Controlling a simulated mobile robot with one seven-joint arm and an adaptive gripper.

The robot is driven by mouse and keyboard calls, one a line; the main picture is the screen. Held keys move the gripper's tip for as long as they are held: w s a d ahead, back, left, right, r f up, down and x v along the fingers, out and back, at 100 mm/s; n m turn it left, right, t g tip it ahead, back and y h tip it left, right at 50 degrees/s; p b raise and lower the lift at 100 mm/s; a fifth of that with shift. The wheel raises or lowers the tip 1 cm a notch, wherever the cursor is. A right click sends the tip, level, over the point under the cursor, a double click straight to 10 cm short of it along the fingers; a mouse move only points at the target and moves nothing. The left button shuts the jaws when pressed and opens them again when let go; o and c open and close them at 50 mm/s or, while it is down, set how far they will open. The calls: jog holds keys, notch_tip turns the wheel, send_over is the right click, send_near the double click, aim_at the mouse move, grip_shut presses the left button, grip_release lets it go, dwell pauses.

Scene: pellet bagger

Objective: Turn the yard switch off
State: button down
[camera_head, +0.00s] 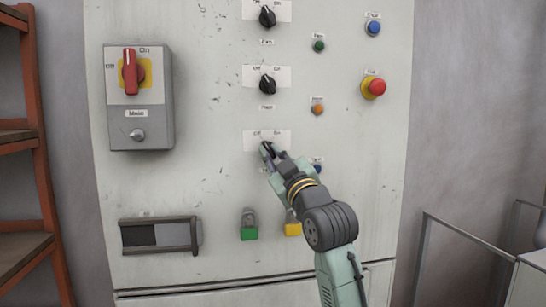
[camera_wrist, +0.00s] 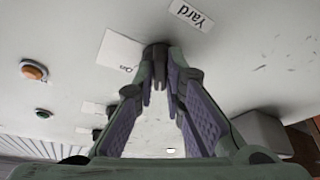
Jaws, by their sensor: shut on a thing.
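The yard switch (camera_head: 265,146) is the lowest of the black rotary knobs in the middle column of the pale panel. Its card (camera_head: 252,139) reads Off at the left and On at the right. My gripper (camera_head: 270,152) is at the knob and covers most of it in the head view. In the wrist view, my gripper (camera_wrist: 160,75) has its fingertips closed around the dark yard knob (camera_wrist: 155,50). The Yard label (camera_wrist: 191,14) and the On side of the card (camera_wrist: 116,50) show beside it. The knob's exact pointing direction is hard to tell.
Two similar knobs (camera_head: 267,84) sit above. A red-handled switch box (camera_head: 138,98) is at left, a red emergency button (camera_head: 373,87) at right. A green padlock (camera_head: 249,232) and a yellow padlock (camera_head: 292,229) hang below. A rail (camera_head: 465,240) stands right.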

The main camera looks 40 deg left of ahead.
jog(key=c, duration=1.7)
grip_release()
jog(key=shift+o, duration=0.2)
jog(key=shift+d, duration=0.1)
jog(key=v, duration=1.1)
jog(key=shift+s+d+f, duration=0.15)
jog(key=shift+d+f, duration=0.05)
jog(key=shift+d, duration=0.15)
